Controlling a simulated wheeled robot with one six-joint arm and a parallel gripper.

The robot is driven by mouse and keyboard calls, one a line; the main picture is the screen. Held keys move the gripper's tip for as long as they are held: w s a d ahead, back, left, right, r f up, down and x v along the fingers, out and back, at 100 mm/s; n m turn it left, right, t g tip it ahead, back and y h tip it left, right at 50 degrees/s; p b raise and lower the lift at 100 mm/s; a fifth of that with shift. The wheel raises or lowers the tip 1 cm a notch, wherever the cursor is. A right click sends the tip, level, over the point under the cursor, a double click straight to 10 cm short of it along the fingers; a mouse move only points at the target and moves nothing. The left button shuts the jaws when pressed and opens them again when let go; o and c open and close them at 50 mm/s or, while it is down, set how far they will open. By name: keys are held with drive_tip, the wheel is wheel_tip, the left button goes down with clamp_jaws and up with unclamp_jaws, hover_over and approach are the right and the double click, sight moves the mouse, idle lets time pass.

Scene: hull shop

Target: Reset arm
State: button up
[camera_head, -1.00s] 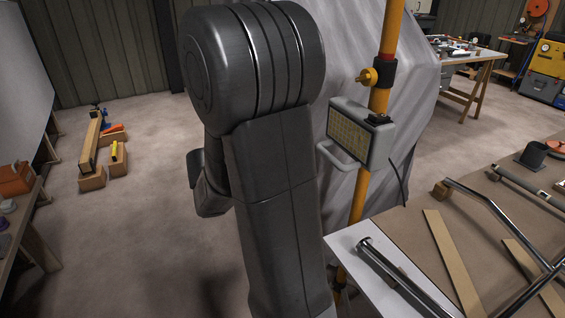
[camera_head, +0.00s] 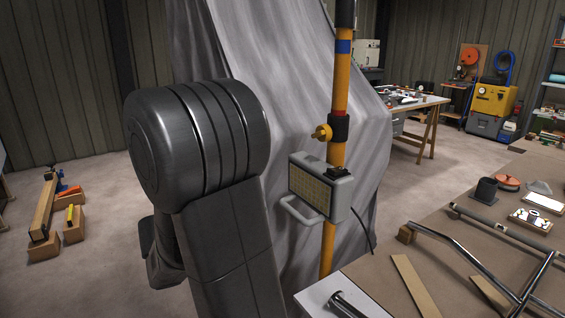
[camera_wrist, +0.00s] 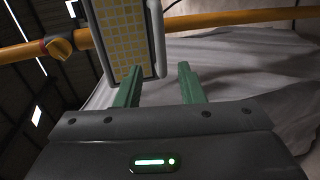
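In the wrist view my gripper (camera_wrist: 161,80) is open, its two green fingers apart with nothing held between them. The work lamp (camera_wrist: 130,40), with a yellow gridded face and grey frame, is just beyond the fingertips; I cannot tell whether they touch it. In the head view the work lamp (camera_head: 318,186) is fixed to an upright yellow pole (camera_head: 340,90). My dark arm fills the left middle of the head view, bent at a large rounded joint. My gripper is hidden there.
A grey draped sheet (camera_head: 270,60) hangs behind the pole. A workbench (camera_head: 375,268) with metal tubes (camera_head: 480,268) and wooden strips stands at the front right. Wooden blocks (camera_head: 73,225) lie on the floor at the left. Floor between these blocks and my arm is clear.

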sight(292, 214)
drive_tip(key=p+x, duration=0.1)
drive_tip(key=x, duration=1.1)
drive_tip(key=shift+s, duration=0.15)
